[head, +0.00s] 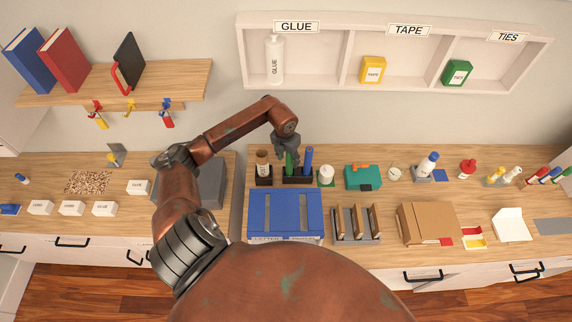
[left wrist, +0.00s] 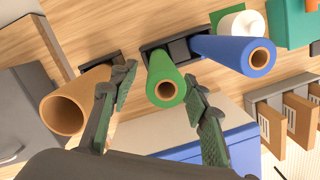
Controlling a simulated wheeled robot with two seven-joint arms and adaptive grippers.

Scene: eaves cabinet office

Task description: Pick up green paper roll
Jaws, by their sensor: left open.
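The green paper roll (head: 288,164) stands upright in a dark holder (head: 298,180) on the wooden counter in the head view. In the left wrist view the green roll (left wrist: 165,80) stands in the dark holder, its hollow end facing the camera. My left gripper (head: 288,150) is above the roll in the head view. In the left wrist view its two open fingers (left wrist: 160,95) lie on either side of the green roll, with visible gaps. The blue roll (head: 308,160) stands beside it in the same holder. My right gripper is not in view.
A brown roll (left wrist: 78,100) stands close left of the fingers in its own holder. The blue roll is close on the right. A blue letter tray (head: 286,212) lies in front. A white roll (head: 326,174) and a teal box (head: 363,177) stand to the right.

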